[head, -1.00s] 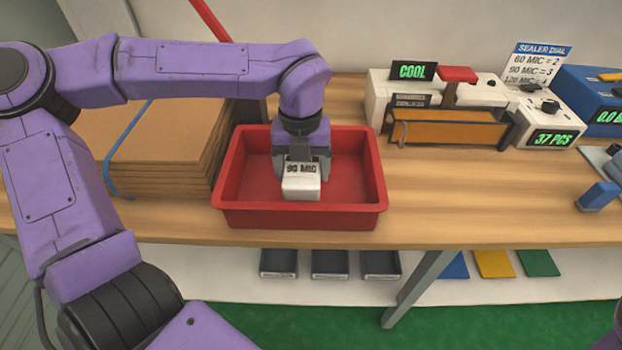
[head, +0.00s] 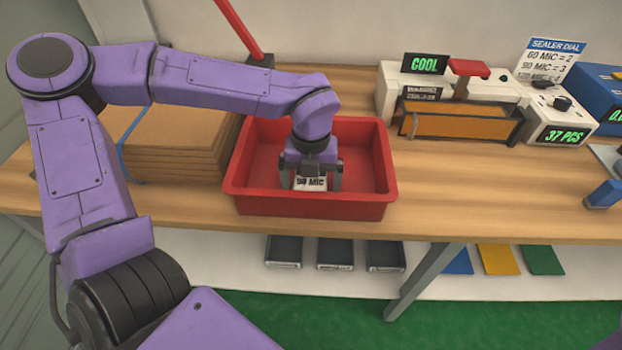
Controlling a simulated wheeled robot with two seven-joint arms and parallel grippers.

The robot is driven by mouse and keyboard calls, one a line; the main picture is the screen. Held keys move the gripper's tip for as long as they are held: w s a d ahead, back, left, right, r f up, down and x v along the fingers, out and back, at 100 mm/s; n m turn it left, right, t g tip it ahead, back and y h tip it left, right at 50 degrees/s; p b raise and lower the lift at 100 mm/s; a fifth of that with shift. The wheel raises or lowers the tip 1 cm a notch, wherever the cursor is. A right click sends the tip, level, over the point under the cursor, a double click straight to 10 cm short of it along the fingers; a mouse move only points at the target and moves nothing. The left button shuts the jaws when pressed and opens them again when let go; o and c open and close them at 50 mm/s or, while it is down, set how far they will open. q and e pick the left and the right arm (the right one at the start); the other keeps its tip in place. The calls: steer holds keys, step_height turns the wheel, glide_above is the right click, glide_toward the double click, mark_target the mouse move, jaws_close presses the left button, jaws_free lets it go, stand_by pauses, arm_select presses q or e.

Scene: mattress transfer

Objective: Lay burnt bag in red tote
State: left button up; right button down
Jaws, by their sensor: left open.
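The red tote (head: 310,207) stands on the wooden bench. A small white bag marked "90 MIC" (head: 311,184) is inside the tote, low between my gripper's fingers. Its lower part is hidden behind the tote's front wall. My left gripper (head: 316,184) reaches down into the tote with its fingers open on either side of the bag. Whether a finger touches the bag I cannot tell. My right gripper is out of view.
Flat cardboard stacks (head: 180,140) stand left of the tote. The sealer (head: 460,122), showing "COOL", and a counter reading "37 PCS" (head: 560,125) are to the right. A red lever (head: 240,30) rises behind the tote. Bench between tote and sealer is clear.

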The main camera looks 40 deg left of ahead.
arm_select(q)
step_height(320, 180, up, 12)
steer(key=shift+p, duration=0.35)
stand_by(1.1)
